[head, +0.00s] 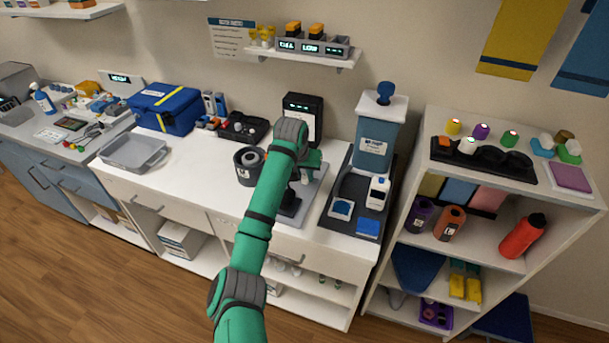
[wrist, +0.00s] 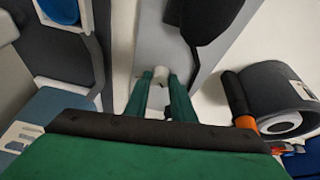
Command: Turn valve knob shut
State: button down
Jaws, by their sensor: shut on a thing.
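My gripper (head: 312,162) is at a dark appliance (head: 303,103) with small green lights, which stands on a grey board (head: 316,205) on the white counter. In the wrist view, the two green fingers of my gripper (wrist: 160,84) are closed around a small pale piece (wrist: 160,76) that shows between their tips. It looks like the valve knob, but its shape and how far it is turned cannot be made out. The appliance's dark body (wrist: 208,20) is beyond the fingers. In the head view my arm and gripper hide the knob.
A dark round container (head: 246,170) stands left of the gripper, close in the wrist view (wrist: 275,90). A blue-grey dispenser (head: 376,138) and a white bottle (head: 378,193) stand right on a dark tray (head: 347,188). A blue case (head: 166,110) and clear tray (head: 118,150) are farther left.

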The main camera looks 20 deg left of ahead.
jog(key=m, duration=0.2)
jog(key=m+h, duration=0.1)
jog(key=m, duration=0.1)
jog(key=shift+w+h, duration=0.15)
jog(key=shift+h, duration=0.15)
jog(key=m, duration=0.2)
jog(key=m+g+h, duration=0.1)
jog(key=m, duration=0.1)
jog(key=shift+w+a+r+m+h, duration=0.1)
jog(key=shift+w+a+m+h, duration=0.1)
jog(key=shift+m+h, duration=0.1)
jog(key=m, duration=0.2)
jog(key=m+g+h, duration=0.1)
jog(key=m, duration=0.1)
jog(key=shift+w+m+g, duration=0.1)
jog(key=shift+m+g, duration=0.8)
jog(key=shift+m, duration=1.5)
jog(key=c, duration=1.5)
grip_release()
jog(key=shift+w, duration=0.1)
